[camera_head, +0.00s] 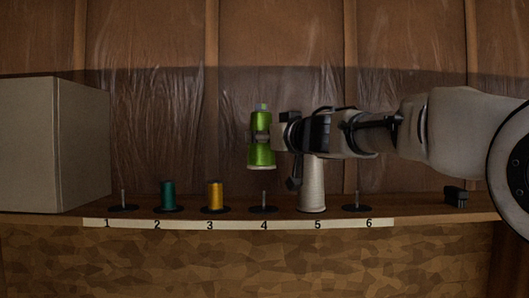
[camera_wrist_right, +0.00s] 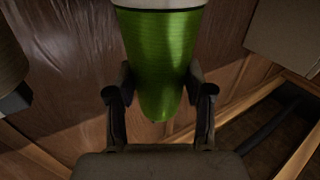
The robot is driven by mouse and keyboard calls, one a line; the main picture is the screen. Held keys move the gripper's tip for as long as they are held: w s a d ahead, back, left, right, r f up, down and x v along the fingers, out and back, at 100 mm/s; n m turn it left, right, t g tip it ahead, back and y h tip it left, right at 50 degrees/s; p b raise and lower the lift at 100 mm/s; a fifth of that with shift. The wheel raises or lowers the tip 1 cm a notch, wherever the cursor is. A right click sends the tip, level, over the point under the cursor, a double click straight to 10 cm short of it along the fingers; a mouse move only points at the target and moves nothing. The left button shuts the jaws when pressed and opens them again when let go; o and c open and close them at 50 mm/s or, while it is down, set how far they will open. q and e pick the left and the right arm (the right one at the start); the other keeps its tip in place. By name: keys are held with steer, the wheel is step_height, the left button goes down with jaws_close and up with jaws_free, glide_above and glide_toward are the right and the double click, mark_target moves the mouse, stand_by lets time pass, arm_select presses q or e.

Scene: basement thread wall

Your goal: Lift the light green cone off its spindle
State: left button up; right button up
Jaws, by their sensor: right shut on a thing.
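The light green cone (camera_head: 261,152) is upright in the air above the bare spindle (camera_head: 264,201) at number 4, with a clear gap between its base and the spindle. My right gripper (camera_head: 264,137) reaches in from the right and is shut around the cone's middle. In the right wrist view the green cone (camera_wrist_right: 160,60) sits between the two fingers of the right gripper (camera_wrist_right: 160,95). My left gripper is in neither view.
A white cone (camera_head: 313,185) stands at number 5, partly behind my right gripper. A teal spool (camera_head: 168,195) is at 2 and a yellow spool (camera_head: 214,195) at 3. Spindles 1 (camera_head: 123,200) and 6 (camera_head: 357,202) are bare. A large box (camera_head: 50,145) stands at the left.

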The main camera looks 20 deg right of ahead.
mark_target(267, 116)
steer(key=shift+r, duration=0.2)
steer(key=shift+r, duration=2)
